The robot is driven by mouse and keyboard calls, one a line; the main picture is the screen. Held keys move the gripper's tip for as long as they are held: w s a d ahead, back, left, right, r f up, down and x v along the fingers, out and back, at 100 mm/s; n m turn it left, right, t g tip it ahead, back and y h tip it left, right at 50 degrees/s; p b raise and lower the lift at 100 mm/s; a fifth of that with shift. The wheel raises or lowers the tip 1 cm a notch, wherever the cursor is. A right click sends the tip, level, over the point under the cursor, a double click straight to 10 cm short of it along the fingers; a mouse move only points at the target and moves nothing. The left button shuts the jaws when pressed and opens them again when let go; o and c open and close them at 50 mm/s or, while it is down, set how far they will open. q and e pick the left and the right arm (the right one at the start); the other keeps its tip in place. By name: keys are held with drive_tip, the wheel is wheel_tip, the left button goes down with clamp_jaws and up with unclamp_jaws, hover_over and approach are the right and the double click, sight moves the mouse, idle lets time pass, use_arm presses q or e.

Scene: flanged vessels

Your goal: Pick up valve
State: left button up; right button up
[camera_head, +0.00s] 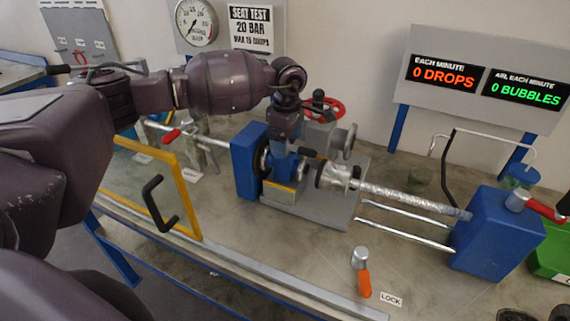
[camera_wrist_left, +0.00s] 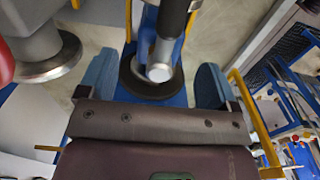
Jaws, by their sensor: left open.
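The valve (camera_head: 320,134) is a grey flanged body with a red handwheel (camera_head: 338,106). It stands at the back of the bench, right of and behind my left gripper. In the left wrist view its round grey flange (camera_wrist_left: 52,62) is at the left, outside the fingers. My left gripper (camera_head: 284,165) points down over the middle of the test rig, beside the blue clamp block (camera_head: 246,160) with its black ring. In the wrist view the blue fingers of the left gripper (camera_wrist_left: 157,88) are apart, with a black disc and a light-ended bar between them. My right gripper is out of view.
A threaded screw (camera_head: 410,197) and two rods run right to a blue end block (camera_head: 495,232). A yellow-framed clear guard (camera_head: 182,195) with a black handle stands front left. An orange-handled lock lever (camera_head: 363,278) is in front. Readout panels (camera_head: 485,80) stand behind.

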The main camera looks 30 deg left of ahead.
sight(285, 165)
use_arm(q)
drive_tip(key=f, duration=0.5)
drive_tip(key=shift+a+p, duration=0.2)
drive_tip(key=shift+p, duration=0.15)
drive_tip(key=shift+c, duration=0.3)
drive_tip(key=shift+r, duration=0.15)
drive_tip(key=c, duration=1.4)
